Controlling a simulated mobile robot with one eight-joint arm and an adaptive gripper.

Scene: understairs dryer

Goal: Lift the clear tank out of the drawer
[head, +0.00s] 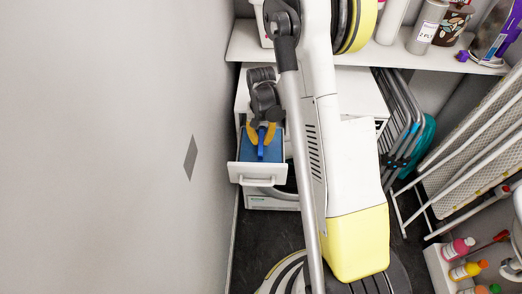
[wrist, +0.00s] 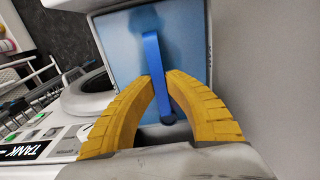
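The drawer (head: 246,172) is pulled out of the white dryer, close to the left wall. The tank (head: 276,154) sits in it and looks blue; it also shows as a pale blue panel in the wrist view (wrist: 112,50). A bright blue handle (wrist: 152,52) stands across the tank. My gripper (wrist: 161,77) has its two yellow fingers on either side of this handle, tips against it. It also shows over the drawer in the head view (head: 261,143). The tank's lower part is hidden inside the drawer.
The dryer's panel has a display (wrist: 22,151) reading TANK. A grey wall (head: 110,150) runs close along the drawer's left side. A shelf (head: 255,45) with bottles and tins is above. Folded chairs (head: 398,115) and an ironing board (head: 470,150) stand right.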

